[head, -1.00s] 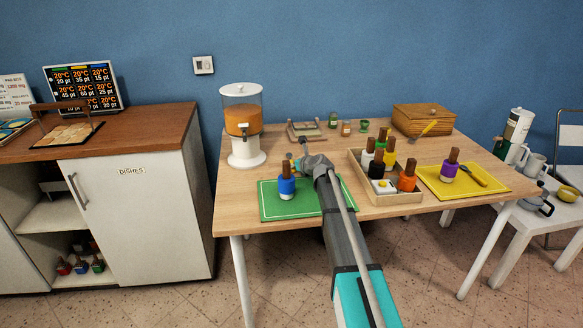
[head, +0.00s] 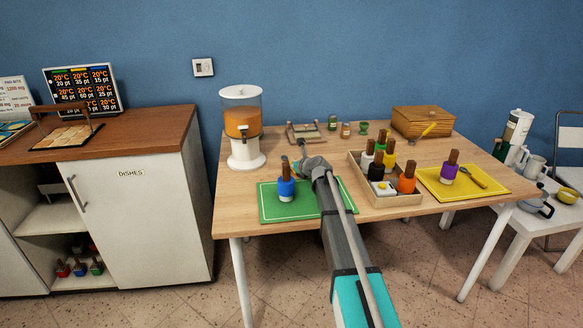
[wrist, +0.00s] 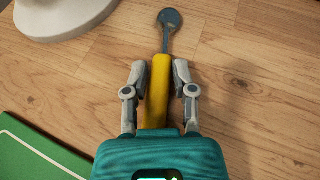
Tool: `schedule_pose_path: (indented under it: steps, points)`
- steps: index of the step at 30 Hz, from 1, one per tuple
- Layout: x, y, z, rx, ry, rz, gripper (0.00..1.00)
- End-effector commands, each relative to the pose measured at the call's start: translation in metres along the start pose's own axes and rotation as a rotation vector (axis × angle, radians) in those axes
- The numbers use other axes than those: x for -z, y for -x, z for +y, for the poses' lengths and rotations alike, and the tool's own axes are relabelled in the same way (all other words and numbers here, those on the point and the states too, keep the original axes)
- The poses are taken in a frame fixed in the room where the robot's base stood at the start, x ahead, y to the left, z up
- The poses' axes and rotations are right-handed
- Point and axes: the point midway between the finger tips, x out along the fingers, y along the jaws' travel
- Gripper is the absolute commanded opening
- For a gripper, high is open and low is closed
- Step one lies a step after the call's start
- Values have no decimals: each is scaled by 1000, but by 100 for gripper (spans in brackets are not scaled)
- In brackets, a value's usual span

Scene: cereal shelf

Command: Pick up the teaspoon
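The teaspoon (wrist: 160,85) shows in the wrist view, with a thick yellow handle and a dark grey metal bowl pointing up the picture. My gripper (wrist: 160,72) has one finger on each side of the handle, drawn in close against it, and looks shut on it. The handle's near end is hidden by the gripper body. I cannot tell whether the spoon touches the table. In the head view my gripper (head: 297,162) is low over the table, behind the green mat, and the spoon is largely hidden.
A green mat (head: 265,210) with a blue-bodied bottle (head: 286,188) lies close by. The juice dispenser (head: 243,130) stands behind left. A box of bottles (head: 398,201) and a yellow mat (head: 505,191) lie to the right. A wooden box (head: 410,122) is at the back.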

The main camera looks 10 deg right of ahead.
Motion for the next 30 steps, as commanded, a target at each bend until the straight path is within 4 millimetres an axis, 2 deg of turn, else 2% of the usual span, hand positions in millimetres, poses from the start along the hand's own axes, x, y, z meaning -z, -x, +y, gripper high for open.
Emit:
schedule_pose_path:
  steps: [1,3,4,20,30]
  points:
    - [0,0,0,0,0,0,15]
    - [0,0,0,0,0,0,2]
    - [0,0,0,0,0,0,0]
    - [-5,2,0,0,0,0,0]
    - [-27,11,0,-1,0,0,0]
